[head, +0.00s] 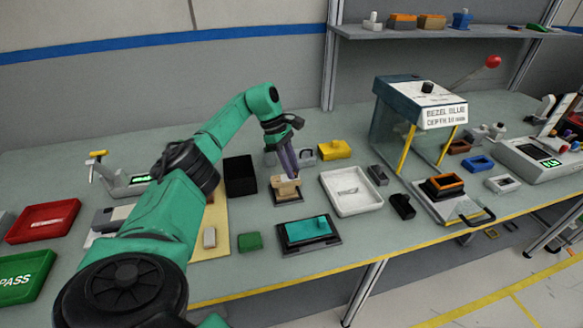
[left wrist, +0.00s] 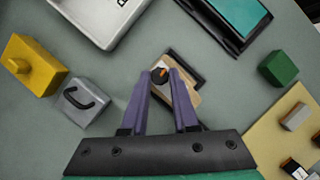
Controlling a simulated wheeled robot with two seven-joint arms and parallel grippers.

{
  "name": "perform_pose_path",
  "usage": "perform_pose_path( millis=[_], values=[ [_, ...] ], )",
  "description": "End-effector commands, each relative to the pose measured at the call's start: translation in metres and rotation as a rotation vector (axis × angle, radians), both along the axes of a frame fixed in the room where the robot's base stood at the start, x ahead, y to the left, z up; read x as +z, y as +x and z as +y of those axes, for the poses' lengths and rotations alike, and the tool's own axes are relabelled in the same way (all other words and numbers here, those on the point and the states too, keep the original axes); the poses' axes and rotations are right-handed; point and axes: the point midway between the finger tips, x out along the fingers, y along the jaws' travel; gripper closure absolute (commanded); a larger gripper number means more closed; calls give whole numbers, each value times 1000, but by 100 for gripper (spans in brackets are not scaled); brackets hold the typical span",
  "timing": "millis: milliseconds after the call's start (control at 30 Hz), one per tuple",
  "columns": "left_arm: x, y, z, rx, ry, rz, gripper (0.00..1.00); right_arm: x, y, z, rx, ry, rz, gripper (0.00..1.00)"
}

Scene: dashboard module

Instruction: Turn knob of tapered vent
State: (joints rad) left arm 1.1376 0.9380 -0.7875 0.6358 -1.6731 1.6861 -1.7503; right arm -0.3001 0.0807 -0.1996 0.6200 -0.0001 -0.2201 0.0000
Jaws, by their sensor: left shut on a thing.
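The tapered vent is a small tan block (head: 286,190) on a dark base in the middle of the table. It also shows in the left wrist view (left wrist: 190,99), below and between my fingers. My left gripper (head: 289,174) reaches down onto the vent from above. In the left wrist view its two purple fingers (left wrist: 160,80) stand on either side of the knob and are shut on it. In the head view the fingers hide the knob. My right gripper is in neither view.
A black box (head: 240,176) stands left of the vent, and a white tray (head: 351,191) lies to its right. A dark panel with a teal screen (head: 309,231) lies in front. A yellow block (head: 334,151) and a grey handled block (left wrist: 82,101) are close by.

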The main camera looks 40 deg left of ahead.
Motion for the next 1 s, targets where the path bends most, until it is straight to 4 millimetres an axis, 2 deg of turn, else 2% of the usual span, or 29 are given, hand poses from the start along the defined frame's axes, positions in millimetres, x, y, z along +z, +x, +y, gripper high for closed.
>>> perform_pose_path(
  millis=[567, 600, 667, 1000],
  values=[
    [0, 1, 0, -40, 0, -1, 100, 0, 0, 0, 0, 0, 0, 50],
    [0, 1, 0, -40, 0, -1, 64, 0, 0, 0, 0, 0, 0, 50],
    [0, 0, 0, -39, 0, -1, 42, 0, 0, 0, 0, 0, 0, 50],
    [1, 0, 1, -39, 1, -1, 41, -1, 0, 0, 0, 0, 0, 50]
  ],
)
